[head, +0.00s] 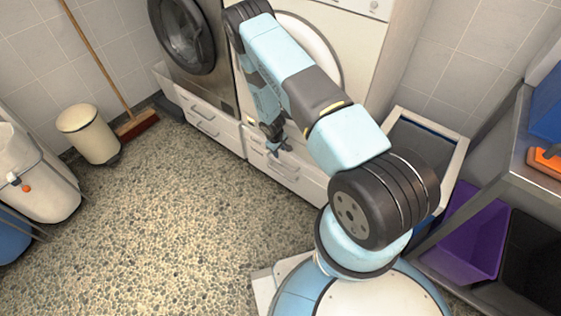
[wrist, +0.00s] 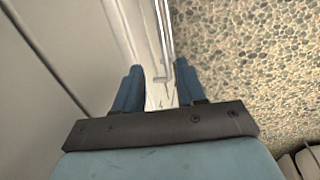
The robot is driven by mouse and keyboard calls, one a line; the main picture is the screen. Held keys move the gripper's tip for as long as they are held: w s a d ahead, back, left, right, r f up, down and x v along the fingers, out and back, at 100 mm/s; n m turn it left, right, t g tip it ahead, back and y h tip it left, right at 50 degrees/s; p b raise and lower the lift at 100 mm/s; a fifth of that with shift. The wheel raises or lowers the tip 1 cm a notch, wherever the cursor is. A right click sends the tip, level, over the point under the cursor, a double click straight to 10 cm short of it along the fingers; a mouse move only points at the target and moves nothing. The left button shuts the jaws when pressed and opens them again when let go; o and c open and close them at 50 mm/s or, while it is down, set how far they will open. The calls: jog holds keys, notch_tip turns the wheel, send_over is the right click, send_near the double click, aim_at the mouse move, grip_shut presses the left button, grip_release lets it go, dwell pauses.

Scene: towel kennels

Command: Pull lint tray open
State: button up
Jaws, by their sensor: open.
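My gripper (head: 277,146) is open at the white drawer front (head: 308,181) below the white machine. I take this drawer to be the lint tray; no label is readable. A bar handle (head: 283,171) shows on its front, just below the gripper. In the wrist view my gripper (wrist: 159,80) has its two blue fingers apart. A pale, narrow rail or edge (wrist: 163,45) runs into the gap between them. I cannot tell whether either finger touches it. The drawer looks shut, and my arm hides part of the machine above it.
A dark-fronted washer (head: 188,35) stands left, over another white drawer (head: 208,125). A bin (head: 88,135) and a broom (head: 136,125) stand by the back wall. A shelf with purple crate (head: 470,235) is at right. The pebbled floor before the drawers is clear.

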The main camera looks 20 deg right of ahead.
aim_at(281, 164)
jog(key=f, duration=0.3)
jog(key=d+f, duration=0.1)
jog(key=f, duration=0.3)
jog(key=w+f, duration=0.1)
jog(key=f, duration=0.3)
jog(key=shift+w+d+f, duration=0.1)
jog(key=shift+d, duration=0.05)
grip_shut()
dwell(0.4)
